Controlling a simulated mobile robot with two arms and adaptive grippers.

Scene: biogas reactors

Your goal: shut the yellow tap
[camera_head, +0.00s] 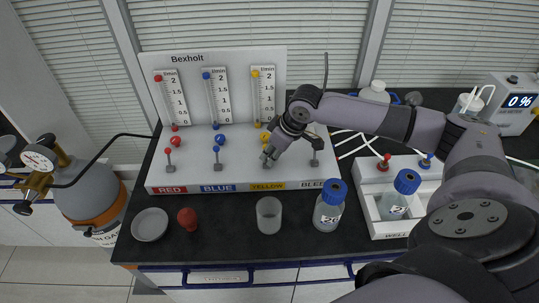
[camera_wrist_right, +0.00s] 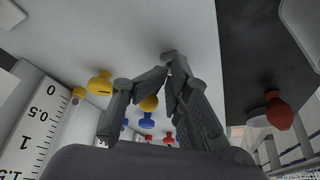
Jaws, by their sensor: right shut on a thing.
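The yellow tap stands on the white Bexholt panel above the YELLOW label (camera_head: 267,186). Its yellow knob (camera_head: 265,136) shows just behind my right gripper; a yellow ball also shows between the fingers in the right wrist view (camera_wrist_right: 149,103). My right gripper (camera_head: 268,158) is at the tap's grey lever, with its fingers closed together on it. In the right wrist view the fingertips (camera_wrist_right: 172,68) meet at a small grey end piece (camera_wrist_right: 168,55). Most of the lever is hidden by the fingers, so its exact angle cannot be told. My left gripper is not in view.
Red (camera_head: 175,141) and blue (camera_head: 219,139) knobs with grey levers stand left of the yellow one; a bleed lever (camera_head: 316,145) is close on the right. A dish (camera_head: 150,224), red object (camera_head: 187,219), cup (camera_head: 269,214) and blue-capped bottle (camera_head: 329,207) stand in front.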

